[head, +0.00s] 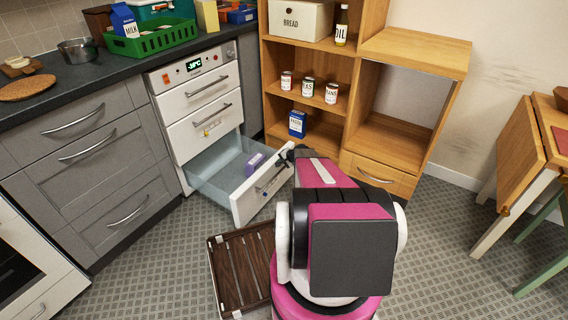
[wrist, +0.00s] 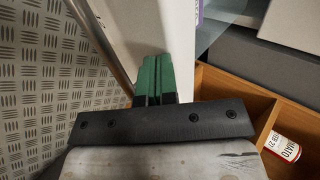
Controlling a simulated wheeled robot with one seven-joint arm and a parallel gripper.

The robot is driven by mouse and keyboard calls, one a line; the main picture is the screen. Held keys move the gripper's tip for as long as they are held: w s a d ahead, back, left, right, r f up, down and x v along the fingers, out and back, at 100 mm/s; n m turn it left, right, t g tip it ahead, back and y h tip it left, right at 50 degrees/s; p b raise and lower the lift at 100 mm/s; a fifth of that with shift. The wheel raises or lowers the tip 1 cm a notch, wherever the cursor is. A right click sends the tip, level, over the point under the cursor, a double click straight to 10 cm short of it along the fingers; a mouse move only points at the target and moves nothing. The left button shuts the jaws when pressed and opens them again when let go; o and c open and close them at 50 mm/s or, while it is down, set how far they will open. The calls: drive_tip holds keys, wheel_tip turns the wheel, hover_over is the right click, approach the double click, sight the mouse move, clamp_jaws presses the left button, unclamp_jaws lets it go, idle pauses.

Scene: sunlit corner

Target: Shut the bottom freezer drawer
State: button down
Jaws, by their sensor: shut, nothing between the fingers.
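The bottom freezer drawer (head: 215,172) is pulled far out of the white freezer (head: 195,75). It has clear sides and a white front (head: 262,192) with a metal bar handle. A purple box (head: 254,163) lies inside it. My gripper (head: 290,155) is at the right end of the drawer front, partly hidden by my arm in the head view. In the wrist view its green fingers (wrist: 154,80) are shut and empty, right by the white front (wrist: 160,35). The handle (wrist: 98,40) runs to their left. I cannot tell whether the fingers touch the front.
A wooden shelf unit (head: 310,65) stands right of the freezer, with a blue box (head: 297,124) low inside. A dark slatted rack (head: 240,265) lies on the floor before the drawer. A wooden table (head: 525,145) stands at the far right. The upper freezer drawers are shut.

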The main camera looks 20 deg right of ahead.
idle(0.3)
drive_tip(key=w+a, duration=1)
drive_tip(key=w, duration=0.4)
drive_tip(key=w+a, duration=1.1)
drive_tip(key=w, duration=0.4)
drive_tip(key=shift+w+a, duration=0.15)
drive_tip(key=shift+w, duration=0.1)
drive_tip(key=shift+s, duration=0.15)
